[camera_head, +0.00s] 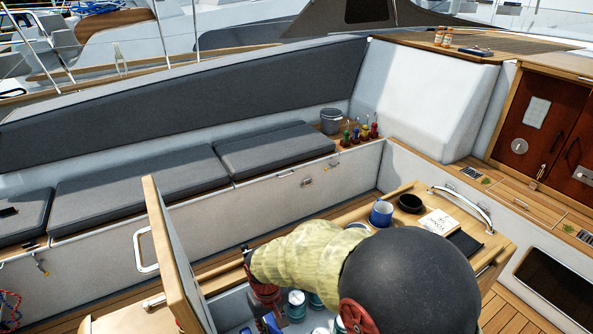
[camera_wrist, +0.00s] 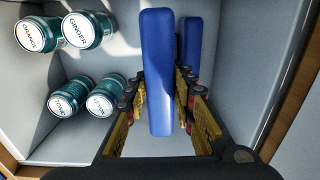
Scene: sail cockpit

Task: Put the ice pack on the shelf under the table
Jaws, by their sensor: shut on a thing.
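The blue ice pack (camera_wrist: 157,40) is a long flat slab between my gripper's (camera_wrist: 161,78) yellow-padded fingers in the wrist view. My gripper is shut on it. A second blue pack (camera_wrist: 190,45) shows just behind it, inside a pale walled box. The wooden table (camera_head: 352,212) is right of the box, partly behind my arm. I cannot make out the shelf under it.
Several teal-banded cans (camera_wrist: 85,30) stand in the box, left of the pack. A raised wooden lid (camera_head: 172,250) edges the box's left side.

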